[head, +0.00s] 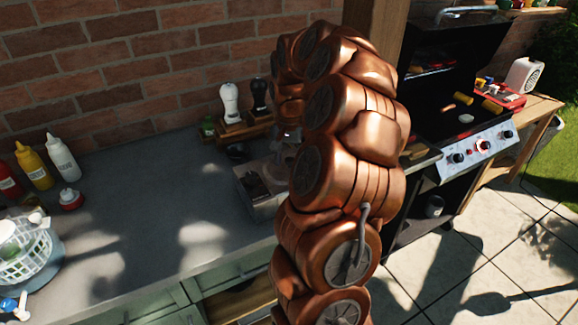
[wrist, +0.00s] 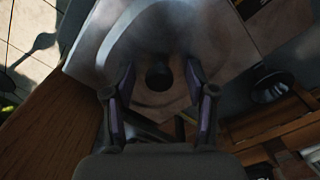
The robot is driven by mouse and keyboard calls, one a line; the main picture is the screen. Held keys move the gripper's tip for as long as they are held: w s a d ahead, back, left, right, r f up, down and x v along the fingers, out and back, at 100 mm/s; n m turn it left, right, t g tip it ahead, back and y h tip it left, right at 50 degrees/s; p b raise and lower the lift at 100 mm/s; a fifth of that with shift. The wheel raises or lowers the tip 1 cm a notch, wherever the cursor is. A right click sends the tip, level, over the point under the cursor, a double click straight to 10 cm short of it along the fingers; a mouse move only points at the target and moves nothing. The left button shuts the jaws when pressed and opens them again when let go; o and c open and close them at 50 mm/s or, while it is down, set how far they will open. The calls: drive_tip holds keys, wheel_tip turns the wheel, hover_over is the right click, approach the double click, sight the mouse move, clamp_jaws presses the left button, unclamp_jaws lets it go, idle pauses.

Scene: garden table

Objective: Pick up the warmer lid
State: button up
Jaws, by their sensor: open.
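In the wrist view the warmer lid (wrist: 215,35) is a grey metal plate with a dark round knob (wrist: 158,77) near its middle. My gripper (wrist: 159,82) is open, with one finger on each side of the knob. I cannot tell whether the fingers touch it. In the head view a metal warmer box (head: 262,207) stands at the counter's right end, partly hidden by my copper-coloured arm. My gripper is mostly hidden there behind the arm.
A wooden stand (head: 232,131) with white-handled and black-handled tools is behind the warmer. Squeeze bottles (head: 62,157) and a white basket (head: 24,250) are at the left. A grill (head: 470,146) stands at the right. The middle of the grey counter (head: 150,210) is clear.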

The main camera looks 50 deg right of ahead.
drive_tip(key=shift+c, duration=0.4)
clamp_jaws()
